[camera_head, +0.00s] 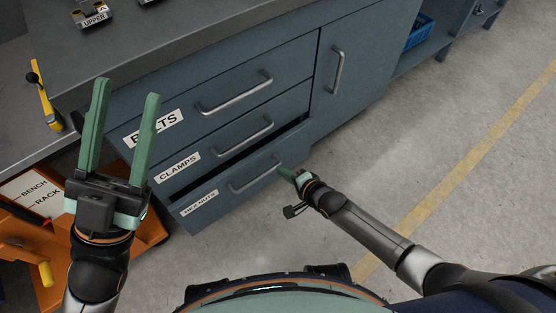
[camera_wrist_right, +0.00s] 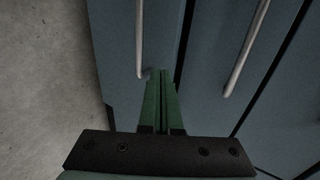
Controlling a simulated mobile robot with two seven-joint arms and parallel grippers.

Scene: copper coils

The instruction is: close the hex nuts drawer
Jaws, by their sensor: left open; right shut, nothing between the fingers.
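The hex nuts drawer (camera_head: 222,208) is the lowest drawer of the blue-grey bench cabinet. It stands partly out, with a dark gap above its front. Its bar handle (camera_head: 254,182) also shows in the right wrist view (camera_wrist_right: 139,42). My right gripper (camera_head: 281,168) is shut and empty at the right end of this handle. In the right wrist view its fingertips (camera_wrist_right: 162,73) point at the drawer front beside the handle's end; I cannot tell whether they touch. My left gripper (camera_head: 127,88) is open and empty, raised at the left in front of the cabinet.
The clamps drawer (camera_head: 222,150) and bolts drawer (camera_head: 225,85) above look shut. A cabinet door (camera_head: 350,60) is to their right. An orange rack (camera_head: 150,228) stands at the left. A yellow-handled tool (camera_head: 46,105) is by the bench edge. The concrete floor (camera_head: 430,140) at right is clear.

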